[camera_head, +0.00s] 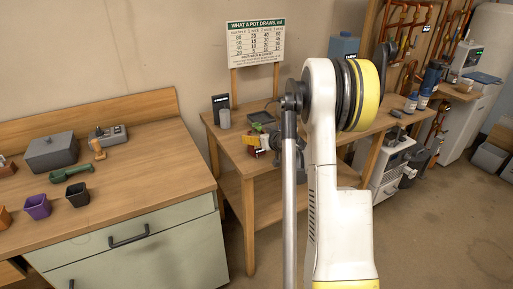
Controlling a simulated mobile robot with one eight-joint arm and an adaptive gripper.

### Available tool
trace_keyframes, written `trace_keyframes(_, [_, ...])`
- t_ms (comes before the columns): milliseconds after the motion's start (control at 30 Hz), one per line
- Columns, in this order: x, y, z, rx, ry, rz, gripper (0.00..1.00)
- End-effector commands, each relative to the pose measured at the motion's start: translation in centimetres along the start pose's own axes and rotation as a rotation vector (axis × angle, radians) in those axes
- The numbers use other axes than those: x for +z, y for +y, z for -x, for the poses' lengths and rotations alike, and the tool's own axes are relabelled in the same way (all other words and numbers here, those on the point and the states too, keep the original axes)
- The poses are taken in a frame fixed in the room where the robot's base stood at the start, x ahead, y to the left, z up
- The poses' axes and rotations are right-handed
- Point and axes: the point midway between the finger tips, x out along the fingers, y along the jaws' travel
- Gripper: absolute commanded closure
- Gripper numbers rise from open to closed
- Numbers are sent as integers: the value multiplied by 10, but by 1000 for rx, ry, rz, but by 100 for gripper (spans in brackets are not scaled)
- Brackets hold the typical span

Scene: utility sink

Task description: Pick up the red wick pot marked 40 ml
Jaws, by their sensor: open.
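No pot with a readable 40 ml mark shows in the head view. On the left counter stand a purple pot (37,206) and a black pot (77,194). An orange pot (5,218) is cut off by the left picture edge. A small reddish thing (3,160) at the left edge is too small to identify. On the middle table, a small cluster of yellow, green and red things (254,141) sits just left of my arm; I cannot tell what they are. My white and yellow arm fills the centre right and hides part of that table. My gripper is not visible.
The left counter (150,165) also holds a grey lidded box (51,151), a green scoop (71,172) and a small device (111,135); its right part is clear. A pot chart (256,42) stands behind the middle table. A blue container (343,47) stands behind my arm.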

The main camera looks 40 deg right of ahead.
Motion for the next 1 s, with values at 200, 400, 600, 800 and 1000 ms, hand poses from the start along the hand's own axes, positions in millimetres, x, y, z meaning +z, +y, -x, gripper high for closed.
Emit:
trace_keyframes(200, [-1, 0, -7, 0, 0, 0, 21])
trace_keyframes(400, [-1, 0, -6, 0, 0, 0, 66])
trace_keyframes(600, [-1, 0, -6, 0, 0, 0, 86])
trace_keyframes(800, [-5, 0, -5, 0, 0, 0, 86])
trace_keyframes(1000, [-38, 0, 10, 0, 0, 0, 86])
